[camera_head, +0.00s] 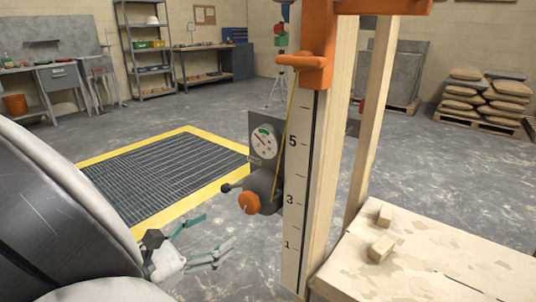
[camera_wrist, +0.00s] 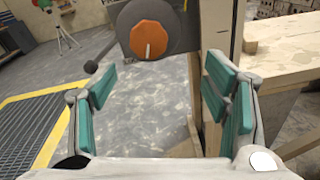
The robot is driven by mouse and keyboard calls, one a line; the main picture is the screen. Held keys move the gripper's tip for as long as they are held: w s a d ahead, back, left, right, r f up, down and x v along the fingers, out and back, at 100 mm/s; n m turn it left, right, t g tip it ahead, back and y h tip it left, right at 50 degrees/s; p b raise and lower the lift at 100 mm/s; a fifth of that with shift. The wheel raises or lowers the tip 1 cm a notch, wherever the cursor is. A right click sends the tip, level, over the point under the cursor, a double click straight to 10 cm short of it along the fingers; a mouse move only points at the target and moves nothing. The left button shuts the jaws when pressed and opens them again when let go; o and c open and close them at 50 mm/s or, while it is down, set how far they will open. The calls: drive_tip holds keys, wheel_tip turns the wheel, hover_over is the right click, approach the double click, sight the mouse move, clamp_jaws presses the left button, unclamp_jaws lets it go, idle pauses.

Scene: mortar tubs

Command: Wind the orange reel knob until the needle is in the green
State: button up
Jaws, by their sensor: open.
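The orange reel knob (camera_head: 249,203) is on the front of a dark reel (camera_head: 266,184) fixed to the wooden post. A crank arm with a black ball end sticks out to its left. In the wrist view the knob (camera_wrist: 151,40) shows a pale mark pointing down. The dial gauge (camera_head: 265,140) sits above the reel, with a green band near its top; its needle seems to lie outside the green, toward the upper left. My gripper (camera_head: 208,242) is open and empty, left of and below the knob; its teal fingers (camera_wrist: 165,95) are apart, with the knob beyond them.
A numbered scale (camera_head: 291,200) runs up the post beside the reel. A yellow line (camera_head: 284,140) runs down to the reel. A wooden bench (camera_head: 430,255) with small blocks (camera_head: 381,248) stands at right. A yellow-edged floor grate (camera_head: 165,170) lies behind; the floor is clear.

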sight(246, 204)
drive_tip(key=shift+n+t, duration=0.4)
drive_tip(key=shift+t, duration=0.3)
drive_tip(key=b+x, duration=0.1)
drive_tip(key=x, duration=0.3)
drive_tip(key=b+x, duration=0.1)
drive_tip(key=x, duration=0.3)
drive_tip(key=a+b+x, duration=0.1)
drive_tip(key=b+x, duration=0.1)
drive_tip(key=x, duration=0.2)
drive_tip(key=shift+w+d+f, duration=0.2)
drive_tip(key=shift+w+f, duration=0.05)
drive_tip(key=shift+w, duration=0.3)
drive_tip(key=c, duration=1.2)
